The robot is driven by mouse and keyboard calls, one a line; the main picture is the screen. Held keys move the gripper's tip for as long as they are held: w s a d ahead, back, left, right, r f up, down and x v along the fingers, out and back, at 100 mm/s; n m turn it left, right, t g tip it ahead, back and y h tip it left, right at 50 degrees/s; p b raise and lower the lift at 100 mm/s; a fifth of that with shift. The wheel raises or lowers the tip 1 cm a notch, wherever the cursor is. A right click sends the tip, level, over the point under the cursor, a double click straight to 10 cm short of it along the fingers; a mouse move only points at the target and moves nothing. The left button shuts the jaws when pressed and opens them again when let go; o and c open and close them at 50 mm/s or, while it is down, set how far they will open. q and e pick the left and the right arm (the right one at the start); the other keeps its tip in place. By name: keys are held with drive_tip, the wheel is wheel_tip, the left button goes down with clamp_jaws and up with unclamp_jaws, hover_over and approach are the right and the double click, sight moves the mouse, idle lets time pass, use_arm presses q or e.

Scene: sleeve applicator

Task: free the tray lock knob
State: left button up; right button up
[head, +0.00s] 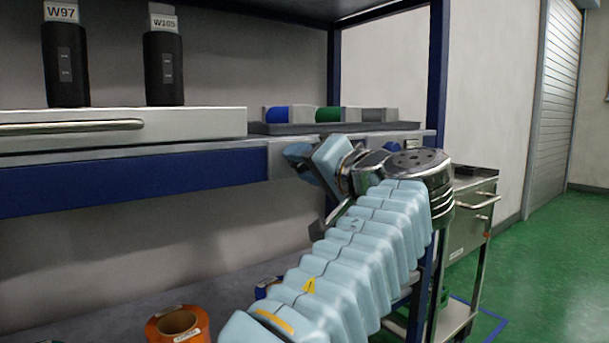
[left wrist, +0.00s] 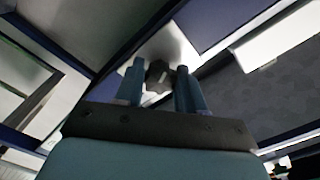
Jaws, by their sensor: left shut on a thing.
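The tray lock knob (left wrist: 158,75) is a small dark, faceted knob with a light mark on its face, seen in the left wrist view against a pale metal plate. My left gripper (left wrist: 160,84) has one blue finger on each side of it and is shut on it. In the head view my left gripper (head: 302,156) is at the front edge of the shelf, at the end of my light-blue sleeved arm. The knob is hidden there behind the gripper. My right gripper is in neither view.
A grey tray (head: 283,129) on the shelf holds blue, green and grey rolls. A white drawer unit (head: 190,122) with two black canisters on top stands at the left. An orange roll (head: 178,326) is on the lower surface. A metal cart (head: 470,215) stands at the right.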

use_arm(q)
drive_tip(key=n, duration=0.2)
drive_tip(key=n+b, duration=0.1)
drive_tip(key=shift+d+f+n+b, duration=0.1)
drive_tip(key=shift+f+n+b, duration=0.2)
drive_tip(key=shift+n, duration=0.1)
drive_tip(key=n, duration=0.2)
drive_tip(key=shift+n+b, duration=0.4)
drive_tip(key=n, duration=0.2)
drive_tip(key=shift+n+b, duration=0.3)
drive_tip(key=shift+w+d+r+n, duration=0.1)
drive_tip(key=shift+n, duration=1.7)
drive_tip(key=shift+b, duration=0.3)
drive_tip(key=o, duration=1)
drive_tip(key=shift+r, duration=0.1)
drive_tip(key=shift+o, duration=0.2)
